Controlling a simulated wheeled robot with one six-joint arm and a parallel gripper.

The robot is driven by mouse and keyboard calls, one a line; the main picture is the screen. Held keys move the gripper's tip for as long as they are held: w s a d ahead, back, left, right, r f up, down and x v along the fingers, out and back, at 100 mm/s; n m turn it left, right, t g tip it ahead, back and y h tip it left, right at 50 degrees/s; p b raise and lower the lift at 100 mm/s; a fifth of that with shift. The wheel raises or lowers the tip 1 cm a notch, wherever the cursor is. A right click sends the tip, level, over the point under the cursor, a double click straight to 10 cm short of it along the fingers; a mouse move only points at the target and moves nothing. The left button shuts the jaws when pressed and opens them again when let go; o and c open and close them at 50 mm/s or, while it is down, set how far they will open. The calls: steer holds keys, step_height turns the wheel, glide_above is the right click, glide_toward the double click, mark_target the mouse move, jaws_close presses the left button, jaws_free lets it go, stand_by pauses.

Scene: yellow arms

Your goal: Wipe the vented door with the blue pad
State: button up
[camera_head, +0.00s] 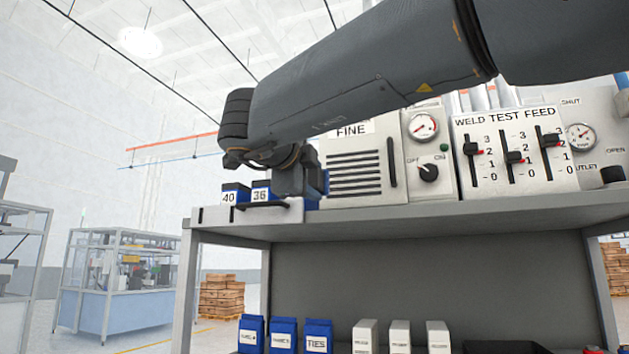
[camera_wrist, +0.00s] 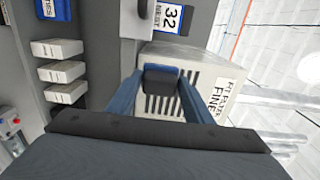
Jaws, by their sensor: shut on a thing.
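The vented door (camera_head: 372,190) is the pale front of a box marked FINE on the shelf, with dark horizontal slots and a black handle at its right. In the wrist view its slotted face (camera_wrist: 203,92) lies beyond my fingers. My gripper (camera_wrist: 160,75) is shut on the blue pad (camera_wrist: 161,80), a small dark block with a blue edge between the two fingertips. In the head view my gripper (camera_head: 292,180) is at the door's left side, and the pad is mostly hidden. I cannot tell whether the pad touches the door.
Blue boxes marked 40 (camera_head: 235,194) and 36 (camera_head: 261,192) stand left of my gripper. Right of the door are an OFF/ON knob panel (camera_head: 428,172) and the WELD TEST FEED slider panel (camera_head: 515,150). Blue and white boxes stand on the lower level under the shelf (camera_head: 450,212).

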steer(key=shift+s, duration=0.1)
steer(key=shift+v, duration=1.4)
steer(key=shift+p+x, duration=0.65)
steer(key=shift+x, duration=2.6)
steer(key=shift+x, duration=1.05)
steer(key=shift+s+d, duration=0.4)
steer(key=shift+d, duration=0.5)
steer(key=shift+s+d, duration=0.35)
steer(key=shift+d, duration=0.55)
steer(key=shift+w+p, duration=0.15)
steer(key=shift+p, duration=0.25)
